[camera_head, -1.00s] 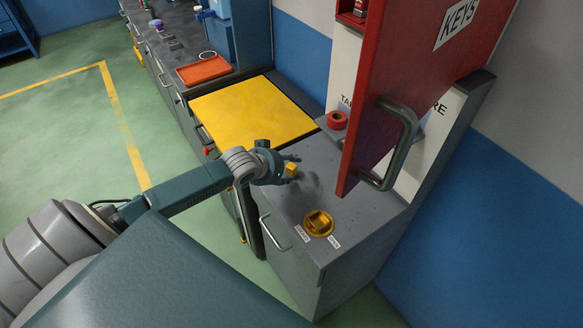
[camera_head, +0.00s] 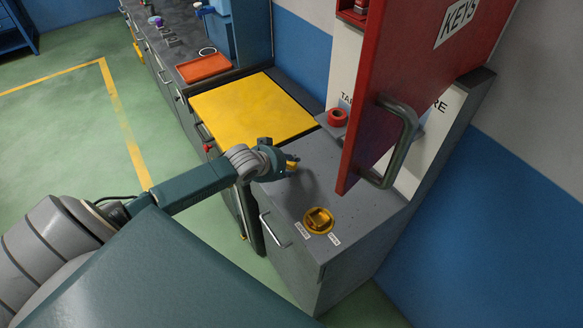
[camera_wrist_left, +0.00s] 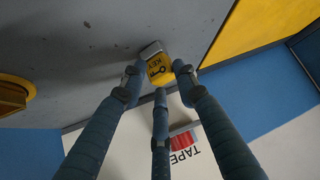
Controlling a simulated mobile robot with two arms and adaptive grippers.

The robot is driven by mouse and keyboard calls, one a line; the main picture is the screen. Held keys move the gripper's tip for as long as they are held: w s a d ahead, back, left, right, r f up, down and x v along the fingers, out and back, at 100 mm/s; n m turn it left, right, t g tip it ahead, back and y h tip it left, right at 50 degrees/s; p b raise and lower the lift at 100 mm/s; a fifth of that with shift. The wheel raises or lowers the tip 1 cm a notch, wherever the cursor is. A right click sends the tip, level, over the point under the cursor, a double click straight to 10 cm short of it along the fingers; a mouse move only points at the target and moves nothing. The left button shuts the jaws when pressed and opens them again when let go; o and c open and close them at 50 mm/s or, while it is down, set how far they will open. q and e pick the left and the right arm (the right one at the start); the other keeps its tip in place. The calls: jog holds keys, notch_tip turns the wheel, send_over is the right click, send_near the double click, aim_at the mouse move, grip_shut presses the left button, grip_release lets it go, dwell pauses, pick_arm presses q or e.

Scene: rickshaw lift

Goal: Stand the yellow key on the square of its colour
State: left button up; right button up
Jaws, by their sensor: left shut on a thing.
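The yellow key (camera_head: 292,164) is a small yellow block between the fingers of my left gripper (camera_head: 289,166), over the grey cabinet top. In the left wrist view the key (camera_wrist_left: 160,68) has a dark key symbol, the word KEY and a grey end. My left gripper (camera_wrist_left: 158,82) is shut on it, with fingers on either side. I cannot tell whether the key touches the cabinet top. A large yellow square (camera_head: 250,110) lies on the counter beyond the gripper, with nothing on it. My right gripper is not in view.
A brass round knob (camera_head: 319,221) sits on the grey cabinet top (camera_head: 345,205). A red open door (camera_head: 390,70) marked KEYS overhangs the cabinet's right side. A red tape roll (camera_head: 337,117) is behind. An orange tray (camera_head: 204,68) lies past the yellow square.

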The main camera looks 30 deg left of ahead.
pick_arm(q)
jog(key=shift+s, duration=0.15)
grip_shut()
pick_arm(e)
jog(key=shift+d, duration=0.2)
pick_arm(q)
jog(key=shift+r, duration=0.65)
notch_tip(320, 180, up, 19)
jog(key=b, duration=0.4)
jog(key=shift+f, duration=0.15)
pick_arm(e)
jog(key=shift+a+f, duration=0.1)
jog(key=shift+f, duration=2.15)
pick_arm(q)
jog(key=o, duration=2)
grip_release()
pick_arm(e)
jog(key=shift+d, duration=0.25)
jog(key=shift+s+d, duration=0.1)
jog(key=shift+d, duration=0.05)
